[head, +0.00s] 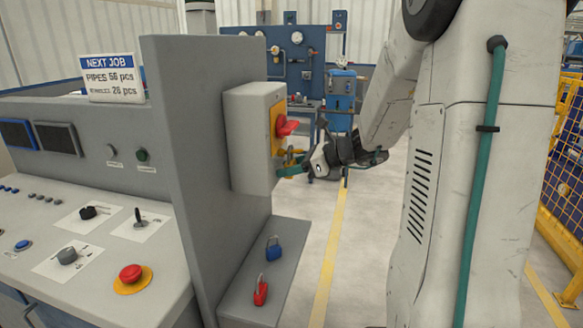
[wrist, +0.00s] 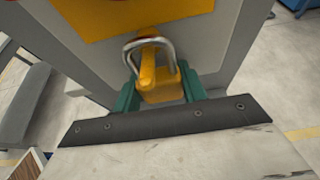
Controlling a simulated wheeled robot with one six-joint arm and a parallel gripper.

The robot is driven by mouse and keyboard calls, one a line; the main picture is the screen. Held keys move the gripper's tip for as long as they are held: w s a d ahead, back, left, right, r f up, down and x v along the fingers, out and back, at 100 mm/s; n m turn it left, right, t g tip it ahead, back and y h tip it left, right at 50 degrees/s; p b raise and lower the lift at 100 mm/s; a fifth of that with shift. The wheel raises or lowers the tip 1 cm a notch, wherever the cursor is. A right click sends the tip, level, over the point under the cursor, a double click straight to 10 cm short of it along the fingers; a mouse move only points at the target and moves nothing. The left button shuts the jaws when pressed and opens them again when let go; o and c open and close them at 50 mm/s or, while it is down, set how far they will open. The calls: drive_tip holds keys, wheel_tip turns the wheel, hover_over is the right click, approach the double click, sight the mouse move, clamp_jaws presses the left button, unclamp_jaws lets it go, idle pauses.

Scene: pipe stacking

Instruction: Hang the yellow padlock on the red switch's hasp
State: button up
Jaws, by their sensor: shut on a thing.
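The red switch (head: 286,126) sits on a yellow plate (head: 275,117) on the side of a grey box. In the wrist view the plate (wrist: 125,17) shows at the top. My gripper (head: 291,168) is just below the switch, its teal fingers shut on the yellow padlock (wrist: 163,90). The padlock is upright, with its steel shackle pointing at the plate. The orange-yellow hasp (wrist: 147,63) shows inside the shackle's loop in the wrist view. I cannot tell for certain whether the shackle passes through it. The fingers hide the padlock's sides.
A blue padlock (head: 273,251) and a red padlock (head: 260,290) lie on the grey ledge (head: 285,285) below the box. The console's upright panel (head: 180,140) stands to the left. Open floor lies right of the ledge.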

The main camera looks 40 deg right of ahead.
drive_tip(key=o, duration=1.1)
drive_tip(key=shift+f, duration=0.1)
drive_tip(key=shift+a, duration=0.15)
drive_tip(key=shift+s+d+r, duration=0.2)
drive_tip(key=shift+s+r, duration=0.1)
drive_tip(key=shift+s, duration=0.15)
drive_tip(key=v, duration=0.7)
drive_tip(key=shift+w+d, duration=0.2)
drive_tip(key=shift+d, duration=0.05)
